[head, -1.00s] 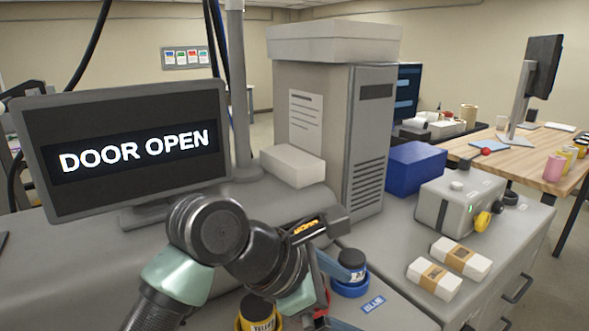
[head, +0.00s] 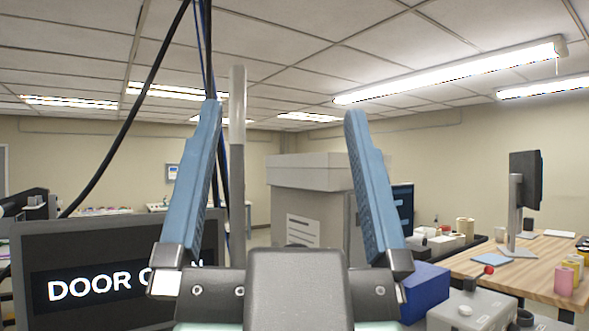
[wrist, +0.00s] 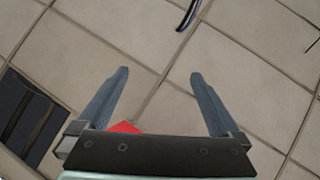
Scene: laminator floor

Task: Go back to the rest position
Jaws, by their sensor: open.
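My gripper (head: 283,112) is raised upright in front of the head camera. Its two blue fingers point up and stand wide apart, with nothing between them. In the wrist view, my gripper (wrist: 160,74) is also open and empty, with a tiled surface behind the fingers. A small red patch shows at the gripper's base there; I cannot tell what it is. The benchtop in front of me is mostly out of the head view.
A monitor (head: 60,245) reading "DOOR O..." is partly covered by my gripper. A grey cabinet (head: 295,200) stands behind the fingers, beside a pole (head: 237,150). A blue box (head: 428,290) and grey device (head: 475,312) are at right, before a wooden table (head: 545,275).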

